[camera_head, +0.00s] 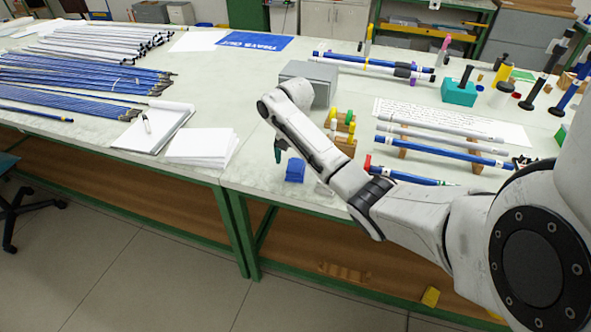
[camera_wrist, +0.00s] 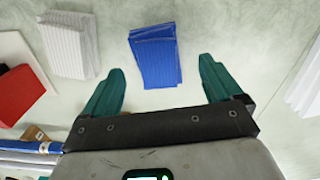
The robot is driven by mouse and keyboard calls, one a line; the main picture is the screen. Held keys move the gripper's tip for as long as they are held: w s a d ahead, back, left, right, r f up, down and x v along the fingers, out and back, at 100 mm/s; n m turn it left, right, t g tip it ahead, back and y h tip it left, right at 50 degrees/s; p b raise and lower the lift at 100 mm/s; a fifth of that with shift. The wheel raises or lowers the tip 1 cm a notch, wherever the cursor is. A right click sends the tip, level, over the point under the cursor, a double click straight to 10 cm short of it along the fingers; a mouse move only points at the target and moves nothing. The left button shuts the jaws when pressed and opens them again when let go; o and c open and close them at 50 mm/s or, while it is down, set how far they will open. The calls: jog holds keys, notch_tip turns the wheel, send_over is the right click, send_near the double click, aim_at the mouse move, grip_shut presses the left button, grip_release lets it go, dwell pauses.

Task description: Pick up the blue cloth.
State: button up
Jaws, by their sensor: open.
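The blue cloth (camera_head: 295,171) lies folded on the pale table near its front edge in the head view. In the wrist view the blue cloth (camera_wrist: 155,57) lies ahead of the jaws, roughly between the lines of the two green fingers. My gripper (camera_wrist: 158,82) is open and empty, with its fingers on either side of the near part of the cloth in the picture. In the head view one green finger of my gripper (camera_head: 278,150) shows just left of and above the cloth; the rest is hidden behind my arm.
A white folded cloth or pad (camera_wrist: 70,45) and a red block (camera_wrist: 18,93) lie left of the blue cloth in the wrist view. White papers (camera_head: 203,146) and a clipboard (camera_head: 155,127) lie to the left in the head view. A grey box (camera_head: 318,80) stands behind my arm.

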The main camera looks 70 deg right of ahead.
aim_at(296, 165)
jog(key=shift+s+d+f, duration=0.1)
jog(key=shift+f, duration=1.45)
jog(key=c, duration=1.1)
jog(key=shift+c, duration=0.2)
